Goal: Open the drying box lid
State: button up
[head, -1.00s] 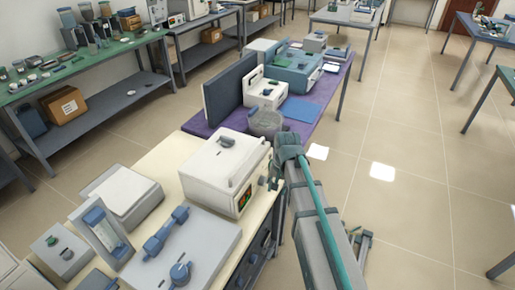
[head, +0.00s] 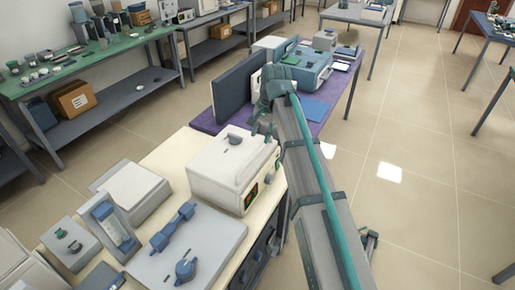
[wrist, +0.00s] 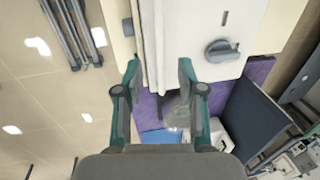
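The drying box appears to be the white box (head: 222,172) on the cream bench, with a grey knob (head: 237,139) on its closed-looking top. Its front faces right and carries a small red and green panel (head: 251,196). My gripper (head: 264,128) is over the far right end of the box in the head view. In the wrist view the box's white top (wrist: 195,30) and knob (wrist: 222,51) are ahead. My gripper (wrist: 158,75) is open there, its two fingers apart near the box's edge with nothing held. Whether a finger touches the box I cannot tell.
A grey plate with blue fittings (head: 205,240) and a white scale-like device (head: 130,190) sit left of the box. A dark panel (head: 232,95) and a blue instrument (head: 302,66) stand on the purple table behind. The floor at right is open.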

aim_at(256, 152)
jog(key=f, duration=0.2)
jog(key=a+f+p, duration=0.1)
jog(key=f, duration=0.5)
jog(key=shift+w+a+p, duration=0.2)
jog(key=shift+w+p, duration=0.15)
jog(key=shift+w, duration=0.05)
grip_shut()
